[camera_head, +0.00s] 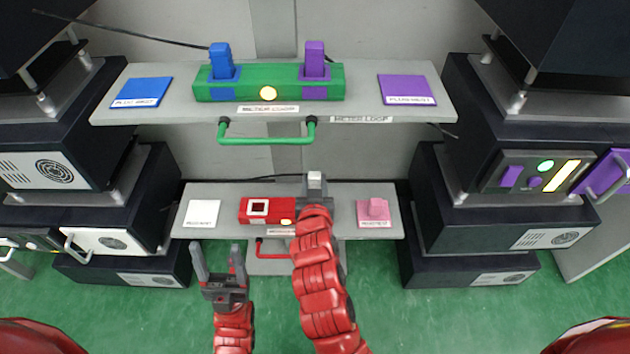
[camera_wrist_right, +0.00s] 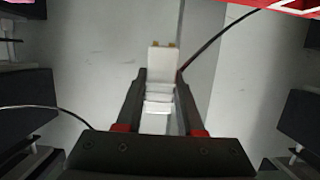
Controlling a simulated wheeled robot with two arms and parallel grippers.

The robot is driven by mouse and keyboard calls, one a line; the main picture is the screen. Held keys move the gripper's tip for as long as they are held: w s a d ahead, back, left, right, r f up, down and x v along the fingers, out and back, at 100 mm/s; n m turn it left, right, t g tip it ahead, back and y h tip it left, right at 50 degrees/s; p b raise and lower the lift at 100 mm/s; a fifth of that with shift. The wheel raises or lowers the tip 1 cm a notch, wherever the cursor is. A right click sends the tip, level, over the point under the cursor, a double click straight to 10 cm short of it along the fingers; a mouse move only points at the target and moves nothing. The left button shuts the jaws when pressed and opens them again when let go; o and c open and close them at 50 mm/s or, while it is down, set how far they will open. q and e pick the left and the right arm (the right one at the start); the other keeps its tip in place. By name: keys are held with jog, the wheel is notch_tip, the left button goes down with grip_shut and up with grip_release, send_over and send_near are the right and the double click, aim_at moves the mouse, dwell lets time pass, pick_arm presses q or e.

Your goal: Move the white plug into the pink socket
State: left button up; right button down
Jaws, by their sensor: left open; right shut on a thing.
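The white plug (camera_head: 314,178) is held up in my right gripper (camera_head: 314,194), over the right part of the red box (camera_head: 266,218). In the right wrist view the white plug (camera_wrist_right: 158,70) sits between the two fingers (camera_wrist_right: 160,98), with two gold contacts at its far end. A white-framed square socket (camera_head: 257,207) shows on the red box's left part. No pink socket shows; my right gripper and arm cover the box's right end. My left gripper (camera_head: 217,262) is open and empty, in front of the lower shelf.
A white pad (camera_head: 202,213) lies bare on the lower grey shelf. A red handle (camera_head: 271,254) hangs below its front. The upper shelf bears a green box (camera_head: 268,84) with blue and purple plugs; a green handle (camera_head: 267,140) projects below. Dark cabinets stand on both sides.

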jog(key=shift+f+b, duration=1.5)
jog(key=shift+f, duration=0.9)
jog(key=shift+f+b, duration=1.45)
jog(key=shift+f, duration=0.3)
jog(key=shift+c, duration=2.2)
grip_release()
